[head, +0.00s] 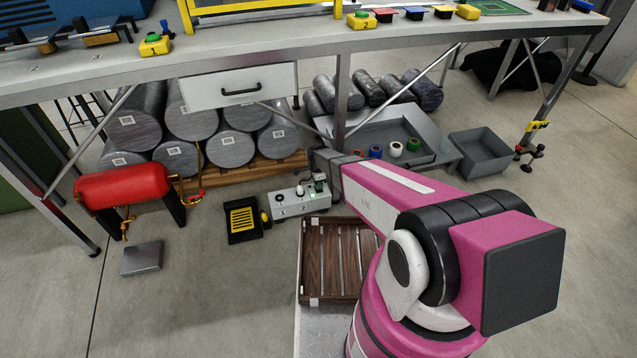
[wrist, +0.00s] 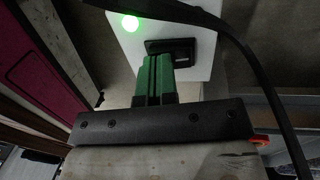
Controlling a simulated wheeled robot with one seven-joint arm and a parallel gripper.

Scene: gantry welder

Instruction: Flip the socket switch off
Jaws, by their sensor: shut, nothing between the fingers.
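The socket box (head: 287,206) is a pale box on the floor under the bench, marked 1 and 2. In the wrist view its white face (wrist: 200,65) carries a glowing green light (wrist: 130,22) and a dark switch (wrist: 182,46). My gripper (head: 319,184) is over the right part of the box in the head view. In the wrist view my gripper (wrist: 154,62) has its green fingers together, with nothing between them. The fingertips overlap the lower left part of the switch. I cannot tell whether they touch it.
A black cable (wrist: 245,60) crosses the wrist view beside the box. A black and yellow item (head: 243,220) lies left of the box, and a wooden slatted crate (head: 335,262) stands in front. Grey cylinders (head: 226,148) are stacked behind. A grey tray (head: 412,128) is at the right.

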